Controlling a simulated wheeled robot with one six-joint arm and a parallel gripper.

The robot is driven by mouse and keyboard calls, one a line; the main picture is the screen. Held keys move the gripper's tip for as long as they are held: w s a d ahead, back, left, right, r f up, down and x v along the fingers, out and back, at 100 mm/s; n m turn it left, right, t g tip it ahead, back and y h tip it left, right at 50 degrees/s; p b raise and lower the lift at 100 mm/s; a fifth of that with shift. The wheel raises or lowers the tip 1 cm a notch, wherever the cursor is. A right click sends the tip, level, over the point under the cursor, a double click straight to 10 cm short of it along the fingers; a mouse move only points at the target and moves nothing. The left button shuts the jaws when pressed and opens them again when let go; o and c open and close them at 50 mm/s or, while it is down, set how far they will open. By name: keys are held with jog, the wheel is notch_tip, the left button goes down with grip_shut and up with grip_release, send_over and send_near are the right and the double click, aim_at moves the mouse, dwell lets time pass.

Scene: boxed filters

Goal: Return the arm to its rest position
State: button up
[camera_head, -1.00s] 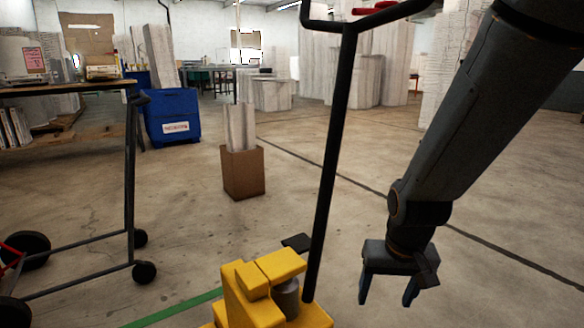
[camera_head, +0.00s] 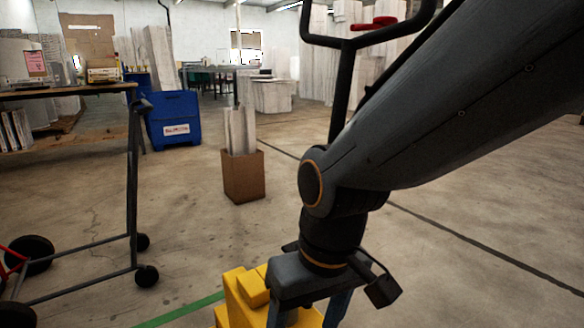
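My arm (camera_head: 440,100) reaches in from the upper right, with its wrist bent downward. My gripper (camera_head: 308,318) points down at the bottom centre, in front of a yellow machine part. Its two fingers are apart with a gap between them, and nothing shows held. The lower ends of the fingers run to the bottom edge of the picture.
The yellow base (camera_head: 240,298) with a black handle (camera_head: 338,95) stands behind my gripper and arm. A cardboard box (camera_head: 244,178) holding white filters (camera_head: 239,130) stands on open floor. A wheeled cart (camera_head: 132,190) is at the left, near a blue bin (camera_head: 173,118).

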jog(key=s+a+r+n, duration=0.2)
jog(key=s+a+r, duration=0.1)
jog(key=s, duration=0.2)
jog(key=d+r+m+p, duration=0.2)
jog(key=d+r+p, duration=0.4)
jog(key=r+p, duration=0.3)
jog(key=d+r+m+h+p, duration=0.1)
jog(key=d+r+p, duration=0.6)
jog(key=p, duration=1)
jog(key=d+r+m+p, duration=0.4)
jog(key=d+r+p, duration=0.3)
jog(key=r+p, duration=0.5)
jog(key=shift+s+d+r+g+h+p, duration=0.15)
jog(key=shift+s+r+g+h+p, duration=0.15)
jog(key=shift+r+g+p, duration=0.1)
